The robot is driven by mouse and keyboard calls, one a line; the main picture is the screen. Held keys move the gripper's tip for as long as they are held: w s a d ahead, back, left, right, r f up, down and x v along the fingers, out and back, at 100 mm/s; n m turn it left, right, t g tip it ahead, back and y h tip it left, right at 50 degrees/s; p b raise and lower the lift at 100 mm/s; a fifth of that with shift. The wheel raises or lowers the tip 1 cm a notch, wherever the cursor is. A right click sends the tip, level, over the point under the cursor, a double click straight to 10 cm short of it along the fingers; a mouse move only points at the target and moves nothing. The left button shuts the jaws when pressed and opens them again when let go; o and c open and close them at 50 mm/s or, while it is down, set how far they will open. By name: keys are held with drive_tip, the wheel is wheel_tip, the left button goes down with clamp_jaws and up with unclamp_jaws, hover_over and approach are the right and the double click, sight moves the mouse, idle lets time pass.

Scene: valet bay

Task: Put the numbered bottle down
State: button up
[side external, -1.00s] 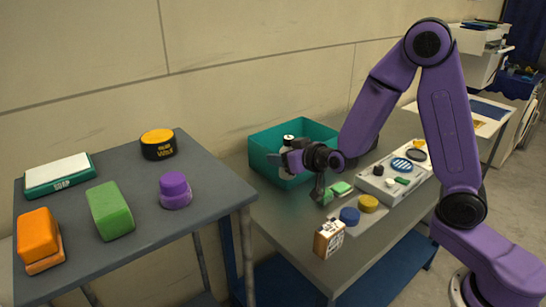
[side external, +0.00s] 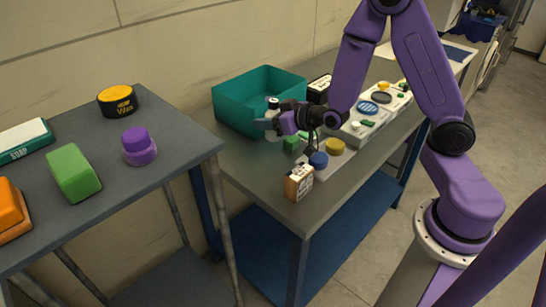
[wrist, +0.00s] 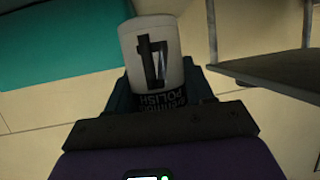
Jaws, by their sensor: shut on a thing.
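My gripper (side external: 272,122) is shut on a white bottle with a dark top (side external: 273,105), just in front of the teal bin. In the wrist view the bottle (wrist: 150,45) sits between my fingers (wrist: 160,100). It shows a large black numeral, which looks like a 4, and a dark label with the word POLISH. The side view is too small to tell how far the bottle's base is above the table (side external: 245,165). My gripper hides part of the bottle.
The teal bin (side external: 235,112) stands behind my gripper. A blue round piece (side external: 318,160), a yellow one (side external: 335,146) and an orange-and-white box (side external: 298,182) stand nearby. A separate grey table (side external: 105,190) stands at left.

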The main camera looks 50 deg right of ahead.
drive_tip(key=shift+f, duration=3.9)
drive_tip(key=shift+f, duration=0.1)
drive_tip(key=o, duration=1.1)
drive_tip(key=shift+o, duration=0.2)
drive_tip(key=shift+s, duration=0.15)
drive_tip(key=shift+v, duration=3.65)
